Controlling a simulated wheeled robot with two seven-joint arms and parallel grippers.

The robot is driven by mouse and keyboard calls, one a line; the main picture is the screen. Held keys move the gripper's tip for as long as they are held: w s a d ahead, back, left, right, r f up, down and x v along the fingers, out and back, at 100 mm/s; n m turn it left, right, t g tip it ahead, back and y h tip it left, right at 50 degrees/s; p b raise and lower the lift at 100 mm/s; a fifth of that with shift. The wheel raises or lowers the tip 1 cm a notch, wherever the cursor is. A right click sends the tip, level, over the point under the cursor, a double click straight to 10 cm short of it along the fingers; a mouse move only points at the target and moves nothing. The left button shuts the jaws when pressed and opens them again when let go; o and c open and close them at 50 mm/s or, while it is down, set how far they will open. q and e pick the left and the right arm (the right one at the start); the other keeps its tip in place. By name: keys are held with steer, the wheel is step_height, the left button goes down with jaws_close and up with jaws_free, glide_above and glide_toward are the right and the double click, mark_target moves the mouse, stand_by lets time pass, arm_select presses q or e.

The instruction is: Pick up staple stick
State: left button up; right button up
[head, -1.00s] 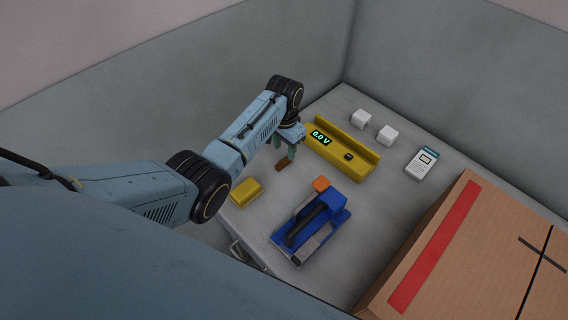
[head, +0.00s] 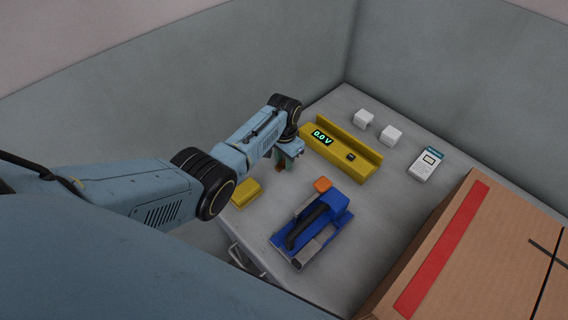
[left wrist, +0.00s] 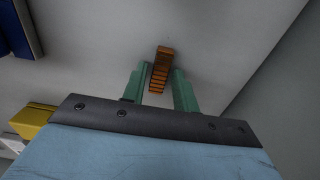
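The staple stick is a small ribbed copper-brown bar. In the left wrist view the staple stick (left wrist: 160,70) lies between the two green fingers of my left gripper (left wrist: 160,84) and reaches past their tips. A gap shows on the right finger's side; the left finger is very close to it. In the head view my left gripper (head: 282,162) points down at the table, and only a little brown of the stick shows by the fingertips, the rest being hidden. My left gripper looks open around the stick. My right gripper is not in view.
A blue stapler-like tool (head: 335,210) with an orange block (head: 322,184) lies right of the gripper. A yellow block (head: 246,193) is at left, a yellow fixture reading 0.0 V (head: 358,165) behind. White cubes (head: 363,118), a white device (head: 426,164) and a cardboard box (head: 480,270) stand farther right.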

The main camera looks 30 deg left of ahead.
arm_select(q)
jaws_close()
